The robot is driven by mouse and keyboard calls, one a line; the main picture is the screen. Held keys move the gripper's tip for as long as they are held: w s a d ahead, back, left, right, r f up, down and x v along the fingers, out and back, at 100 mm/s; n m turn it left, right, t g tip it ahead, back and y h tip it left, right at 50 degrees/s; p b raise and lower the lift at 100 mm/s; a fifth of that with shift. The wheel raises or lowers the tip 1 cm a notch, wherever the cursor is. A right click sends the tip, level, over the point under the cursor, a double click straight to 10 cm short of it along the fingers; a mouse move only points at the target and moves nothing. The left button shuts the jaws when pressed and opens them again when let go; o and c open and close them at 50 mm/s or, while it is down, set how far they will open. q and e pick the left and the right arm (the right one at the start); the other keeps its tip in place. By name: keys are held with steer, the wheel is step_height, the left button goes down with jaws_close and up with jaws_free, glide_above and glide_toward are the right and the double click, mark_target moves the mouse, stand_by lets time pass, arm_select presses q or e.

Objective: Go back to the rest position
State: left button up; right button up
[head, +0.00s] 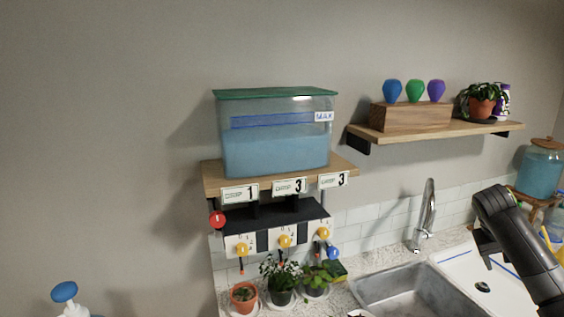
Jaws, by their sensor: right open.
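My right gripper (486,247) is in the head view at the right, at the end of my dark arm. It is open, and nothing shows in its jaws. It is in front of the white board beside the sink, well right of the drip tank and plants. I cannot tell its exact height over the counter. My left gripper is not in view.
A water tank (275,150) stands on a wooden shelf (212,182) above potted plants (282,297). A steel sink (395,288) with a tall faucet (428,212) lies left of my right arm. A glass dispenser (540,172) stands behind it.

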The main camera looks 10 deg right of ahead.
steer(key=s+d+f+n+h, duration=0.1)
steer(key=s+d+f, duration=0.6)
steer(key=f, duration=0.4)
steer(key=s+d+f+n+h, duration=0.2)
steer(key=s+d+f, duration=0.3)
steer(key=d+f, duration=0.5)
steer(key=s+d+f+n+t, duration=0.15)
steer(key=s+f, duration=0.25)
steer(key=s, duration=0.5)
steer(key=s+d+f+n, duration=0.2)
steer(key=s+d+f, duration=0.1)
steer(key=s, duration=0.5)
steer(key=s+d+f+n, duration=0.2)
steer(key=s+d+f, duration=0.15)
steer(key=s, duration=0.55)
steer(key=s+a+f+m+y, duration=0.1)
steer(key=s+a+f+y, duration=0.15)
steer(key=a+f, duration=0.95)
steer(key=s+a+f+m+y, duration=0.1)
steer(key=s+a+f, duration=0.2)
steer(key=a+f, duration=0.9)
steer(key=a+f+m+y, duration=0.15)
steer(key=a+f, duration=0.25)
steer(key=a, duration=1.3)
steer(key=a+f+y, duration=0.3)
steer(key=a+f, duration=0.1)
steer(key=a, duration=1.3)
step_height(320, 180, down, 7)
steer(key=b, duration=0.7)
steer(key=shift+d, duration=0.25)
